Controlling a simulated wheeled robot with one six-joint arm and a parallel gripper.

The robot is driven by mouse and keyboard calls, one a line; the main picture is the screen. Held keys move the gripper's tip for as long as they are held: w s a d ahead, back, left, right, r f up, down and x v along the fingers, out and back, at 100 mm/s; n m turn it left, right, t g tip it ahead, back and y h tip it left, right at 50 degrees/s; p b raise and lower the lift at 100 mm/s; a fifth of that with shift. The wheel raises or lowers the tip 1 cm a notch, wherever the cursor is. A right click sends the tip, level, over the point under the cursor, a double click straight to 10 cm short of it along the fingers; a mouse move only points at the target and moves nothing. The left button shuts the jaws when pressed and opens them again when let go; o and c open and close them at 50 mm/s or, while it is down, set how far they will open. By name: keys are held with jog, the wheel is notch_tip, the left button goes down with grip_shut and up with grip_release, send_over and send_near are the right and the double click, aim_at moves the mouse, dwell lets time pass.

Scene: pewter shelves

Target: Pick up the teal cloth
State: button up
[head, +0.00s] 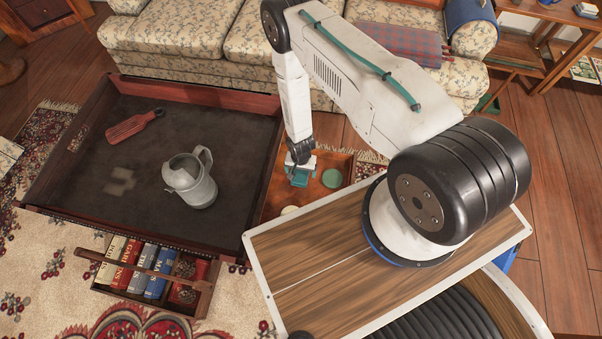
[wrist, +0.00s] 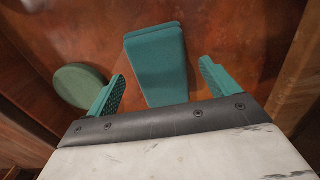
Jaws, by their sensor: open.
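The teal cloth (wrist: 158,65) shows in the wrist view as a folded, flat-looking block on a reddish-brown wooden surface. It lies ahead of and between the two teal fingers of my gripper (wrist: 162,78). The fingers are apart, with gaps on both sides of the cloth, and nothing is held. In the head view my gripper (head: 301,178) points down at the wooden tray, and I cannot clearly tell the cloth from the teal fingers there.
A round green item (wrist: 80,86) lies left of the cloth; it also shows in the head view (head: 332,178). Wooden walls edge the tray (head: 345,160). The large dark-bottomed tray (head: 100,215) holds a metal pitcher (head: 190,180) and a red brush (head: 132,127). A book caddy (head: 185,300) stands in front.

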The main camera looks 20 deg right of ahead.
aim_at(300, 172)
jog(key=shift+f, duration=0.25)
jog(key=c, duration=1.2)
jog(key=shift+o, duration=0.2)
jog(key=shift+r, duration=0.15)
jog(key=shift+r, duration=0.25)
notch_tip(300, 172, up, 3)
jog(key=s+a, duration=0.1)
jog(key=s, duration=0.4)
jog(key=s+a+r, duration=0.1)
jog(key=s+a, duration=0.1)
jog(key=s, duration=0.3)
jog(key=s+a, duration=0.2)
jog(key=s, duration=0.3)
jog(key=shift+s+r, duration=0.15)
